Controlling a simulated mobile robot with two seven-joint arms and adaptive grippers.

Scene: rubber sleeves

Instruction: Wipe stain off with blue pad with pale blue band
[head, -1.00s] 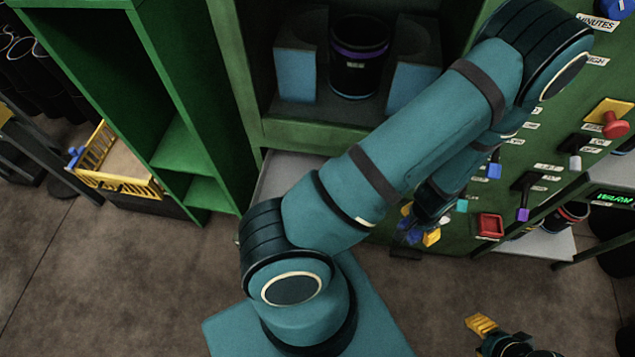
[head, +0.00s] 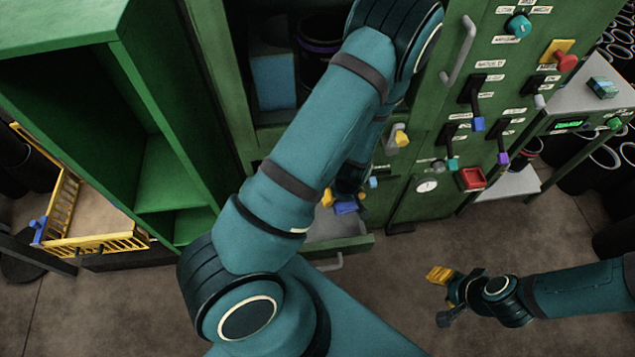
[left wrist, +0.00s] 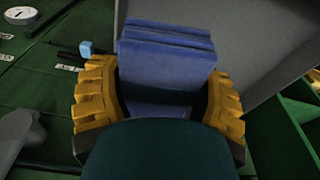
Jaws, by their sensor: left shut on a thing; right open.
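A blue pad (left wrist: 165,62) stands between the yellow fingers of my left gripper (left wrist: 160,98) in the left wrist view, and the gripper is shut on it. A pale blue band does not show on the part I see. In the head view the blue pad (head: 345,208) shows small below my left arm, beside the left gripper (head: 335,200) and over an open grey drawer. My right gripper (head: 446,290) is open and empty above the floor at the lower right. I cannot make out a stain in these frames.
A green machine (head: 425,150) with levers, knobs and a red button stands ahead. Its open compartment holds a dark cylinder (head: 315,45) and a blue block (head: 273,80). A green shelf (head: 85,80) and yellow crate (head: 100,243) are at left. A grey side table (head: 570,95) is at right.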

